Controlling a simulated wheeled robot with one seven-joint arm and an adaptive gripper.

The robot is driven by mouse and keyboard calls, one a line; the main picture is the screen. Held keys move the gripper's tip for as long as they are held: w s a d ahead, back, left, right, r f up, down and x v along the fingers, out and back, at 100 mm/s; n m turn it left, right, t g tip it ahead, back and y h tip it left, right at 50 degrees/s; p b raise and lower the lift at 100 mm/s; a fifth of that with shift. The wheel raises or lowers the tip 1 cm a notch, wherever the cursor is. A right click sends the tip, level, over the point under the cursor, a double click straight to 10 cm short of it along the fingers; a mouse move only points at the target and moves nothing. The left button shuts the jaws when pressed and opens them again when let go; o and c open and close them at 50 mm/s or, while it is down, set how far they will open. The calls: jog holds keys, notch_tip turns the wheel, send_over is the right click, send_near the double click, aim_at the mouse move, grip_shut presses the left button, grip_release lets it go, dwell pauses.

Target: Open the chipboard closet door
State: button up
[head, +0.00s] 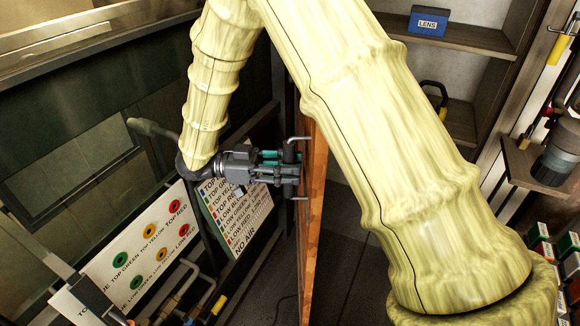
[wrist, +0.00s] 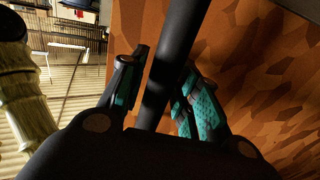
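The chipboard closet door (head: 314,215) shows nearly edge-on in the head view, an orange-brown panel standing away from the closet shelves. Its mottled face fills the right of the wrist view (wrist: 262,75). A dark bar handle (head: 290,180) stands off the door's left face on light metal brackets. My gripper (head: 278,165) reaches it from the left. In the wrist view the handle (wrist: 168,75) passes between my teal-padded fingers (wrist: 158,98). The right finger lies close against the bar; a narrow gap shows at the left one. The far side of the grasp is hidden.
A hose-panel sign with coloured ports (head: 150,250) and a label board (head: 238,215) stand close left of the door, near my wrist. Closet shelves with a blue LENS box (head: 428,21) are at upper right. Dark floor (head: 345,255) is open right of the door.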

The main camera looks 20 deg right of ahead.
jog(key=shift+a, duration=0.1)
jog(key=v, duration=0.7)
jog(key=shift+w, duration=0.25)
jog(key=shift+a, duration=0.15)
